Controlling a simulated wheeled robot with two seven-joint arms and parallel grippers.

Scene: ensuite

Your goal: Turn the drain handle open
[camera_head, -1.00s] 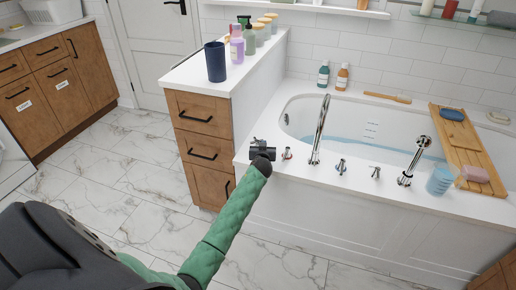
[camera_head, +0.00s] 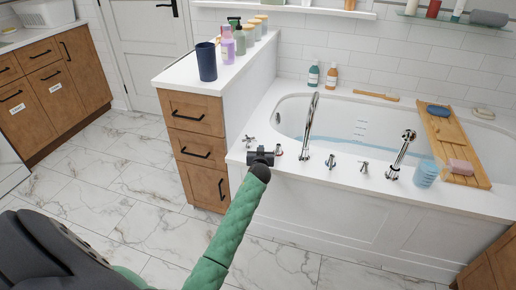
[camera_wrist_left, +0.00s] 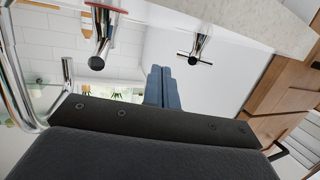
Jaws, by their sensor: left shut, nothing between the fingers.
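A small chrome cross-bar handle without a colour ring (camera_head: 248,141) stands at the left end of the tub deck, partly beside my gripper. I take it for the drain handle. It also shows in the left wrist view (camera_wrist_left: 195,48), to the right of the fingertips and apart from them. My left gripper (camera_head: 262,155) is at the deck's front left corner, just in front of this handle. Its blue-grey fingers (camera_wrist_left: 160,72) are shut and empty. My right gripper is not in view.
A red-ringed tap handle (camera_head: 277,151) stands close right of my gripper, then the tall spout (camera_head: 311,115). A blue-marked handle (camera_head: 330,161), another chrome handle (camera_head: 363,167) and the hand shower (camera_head: 402,152) follow. A drawer cabinet (camera_head: 195,130) stands left of the tub.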

